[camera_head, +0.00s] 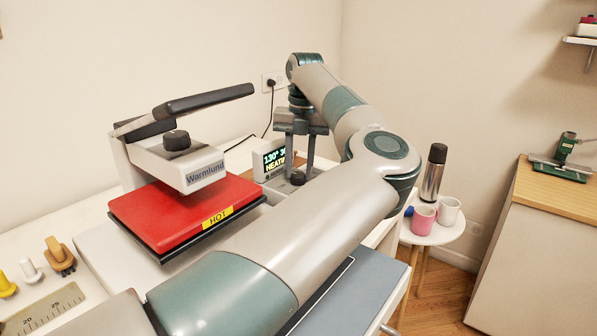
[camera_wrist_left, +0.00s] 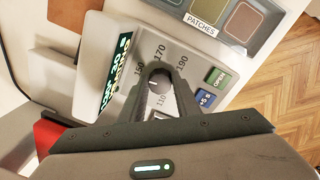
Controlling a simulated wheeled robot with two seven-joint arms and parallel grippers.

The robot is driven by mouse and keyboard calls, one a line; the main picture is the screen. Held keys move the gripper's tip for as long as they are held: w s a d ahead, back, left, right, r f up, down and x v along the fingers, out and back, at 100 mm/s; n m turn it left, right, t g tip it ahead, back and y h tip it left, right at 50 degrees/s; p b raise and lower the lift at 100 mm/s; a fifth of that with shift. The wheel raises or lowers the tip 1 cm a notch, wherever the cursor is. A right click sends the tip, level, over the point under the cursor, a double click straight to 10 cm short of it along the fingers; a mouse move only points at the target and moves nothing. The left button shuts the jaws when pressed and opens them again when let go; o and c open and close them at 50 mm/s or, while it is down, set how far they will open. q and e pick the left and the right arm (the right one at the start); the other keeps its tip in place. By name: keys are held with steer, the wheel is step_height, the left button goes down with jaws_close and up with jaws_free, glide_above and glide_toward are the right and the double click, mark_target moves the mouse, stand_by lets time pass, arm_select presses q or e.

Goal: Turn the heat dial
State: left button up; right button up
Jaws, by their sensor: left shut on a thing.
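The heat dial (camera_wrist_left: 158,83) is a small round knob on the grey control panel (camera_wrist_left: 190,55) of the heat press. Numbers such as 150, 170 and 190 are printed around it. My left gripper (camera_head: 298,172) points down at the panel and is shut on the dial (camera_head: 298,179), with a finger on either side. In the left wrist view the fingers hide part of the dial and its scale. My right gripper is out of view.
The heat press (camera_head: 178,160) has a raised black handle (camera_head: 205,99) and a red plate (camera_head: 185,210) marked HOT, left of my arm. A tray of patches (camera_wrist_left: 225,25) lies beside the panel. A stool (camera_head: 436,233) with mugs and a flask stands at the right.

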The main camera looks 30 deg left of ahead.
arm_select(q)
steer(key=shift+r+m, duration=0.1)
steer(key=shift+m, duration=0.7)
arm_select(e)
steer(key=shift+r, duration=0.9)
arm_select(q)
steer(key=o, duration=1)
steer(key=shift+o, duration=0.2)
step_height(320, 180, up, 10)
step_height(320, 180, up, 7)
glide_above(301, 173)
steer(key=shift+d+r, duration=0.15)
steer(key=shift+d, duration=0.15)
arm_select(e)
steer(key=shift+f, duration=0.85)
